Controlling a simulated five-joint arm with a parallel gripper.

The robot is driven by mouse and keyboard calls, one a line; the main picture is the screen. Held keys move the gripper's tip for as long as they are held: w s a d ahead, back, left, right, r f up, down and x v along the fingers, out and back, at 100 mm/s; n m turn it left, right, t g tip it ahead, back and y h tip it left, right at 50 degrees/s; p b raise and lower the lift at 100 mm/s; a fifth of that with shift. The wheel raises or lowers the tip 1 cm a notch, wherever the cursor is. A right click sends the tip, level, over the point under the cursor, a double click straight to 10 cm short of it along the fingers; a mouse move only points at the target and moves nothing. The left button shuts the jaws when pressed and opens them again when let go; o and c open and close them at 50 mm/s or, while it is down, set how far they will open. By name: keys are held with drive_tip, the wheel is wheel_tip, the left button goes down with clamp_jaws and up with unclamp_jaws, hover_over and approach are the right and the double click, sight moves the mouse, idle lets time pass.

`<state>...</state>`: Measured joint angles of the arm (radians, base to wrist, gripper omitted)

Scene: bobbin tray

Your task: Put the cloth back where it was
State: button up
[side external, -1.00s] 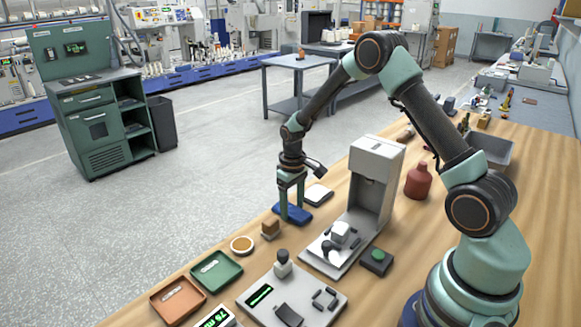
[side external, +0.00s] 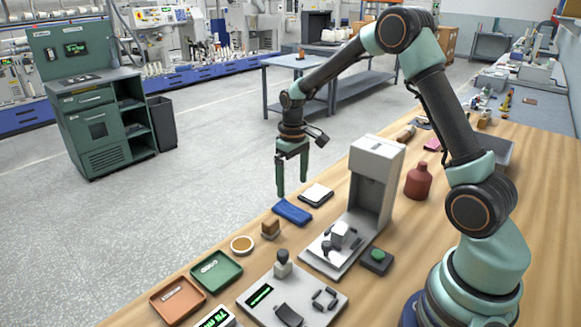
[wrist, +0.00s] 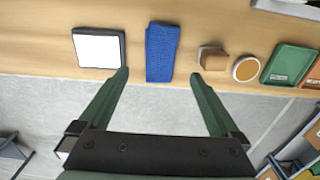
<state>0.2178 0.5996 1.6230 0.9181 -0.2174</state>
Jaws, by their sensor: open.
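The blue cloth (side external: 292,211) lies folded flat on the wooden bench near its left edge, between a white-topped dark pad and a small brown block. It also shows in the wrist view (wrist: 162,53), beyond my fingertips and roughly between them. My gripper (side external: 292,189) is open and empty, raised above the cloth's side of the bench. In the wrist view its two green fingers (wrist: 160,76) are spread wide, with nothing between them.
The white-topped pad (side external: 316,194) and brown block (side external: 271,226) flank the cloth. A round disc (side external: 242,244), green tray (side external: 216,271) and orange tray (side external: 177,299) lie nearer. A tall grey machine (side external: 374,184) stands to the right. The floor lies beyond the bench edge.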

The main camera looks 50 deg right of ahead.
drive_tip(key=s+a+r+t, duration=0.1)
drive_tip(key=s+a+r, duration=0.2)
drive_tip(key=r, duration=0.4)
drive_tip(key=s+a+r+t, duration=0.2)
drive_tip(key=s+a+r, duration=0.15)
drive_tip(key=r, duration=0.35)
drive_tip(key=s+a+r+t, duration=0.2)
drive_tip(key=s+a, duration=0.1)
drive_tip(key=s, duration=0.7)
drive_tip(key=shift+a+r+t, duration=0.2)
drive_tip(key=shift+t, duration=0.1)
